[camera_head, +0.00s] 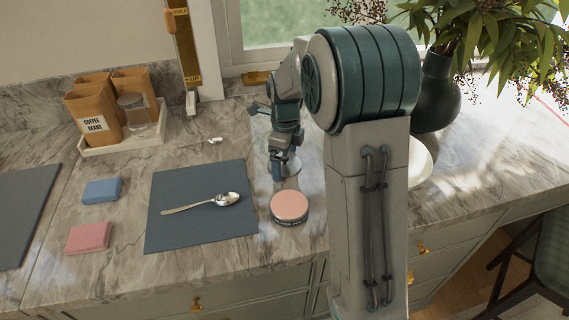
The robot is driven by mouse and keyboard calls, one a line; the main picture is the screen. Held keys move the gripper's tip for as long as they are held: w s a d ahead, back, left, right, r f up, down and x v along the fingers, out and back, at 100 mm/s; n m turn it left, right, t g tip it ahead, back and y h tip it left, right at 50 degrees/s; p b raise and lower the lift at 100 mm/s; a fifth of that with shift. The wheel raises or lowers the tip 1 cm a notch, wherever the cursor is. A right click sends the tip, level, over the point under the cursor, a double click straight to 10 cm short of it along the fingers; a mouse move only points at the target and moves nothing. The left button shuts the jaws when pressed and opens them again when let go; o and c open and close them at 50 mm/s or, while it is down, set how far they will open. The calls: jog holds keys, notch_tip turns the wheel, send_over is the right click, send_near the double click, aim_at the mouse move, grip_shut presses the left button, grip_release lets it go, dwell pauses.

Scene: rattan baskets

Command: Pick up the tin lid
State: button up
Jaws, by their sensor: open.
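A round, low tin (289,207) with a pink top and a dark printed side stands on the marble counter, right of the blue-grey mat. A pale, shiny round disc (294,168), which looks like the tin lid, lies on the counter behind the tin. My gripper partly hides its left side. My gripper (278,176) points down at the disc's left edge, behind the tin. The jaws are open, and I see nothing held between them. I cannot tell whether a finger touches the disc.
A spoon (205,203) lies on the blue-grey mat (180,235). Blue (102,191) and pink (88,238) blocks lie left. A tray (125,142) holds orange canisters and a glass jar. A dark vase (436,95) and white dish (418,162) stand right, partly behind my arm.

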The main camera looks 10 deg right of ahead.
jog(key=c, duration=0.9)
jog(key=shift+o, duration=0.2)
jog(key=shift+r, duration=0.15)
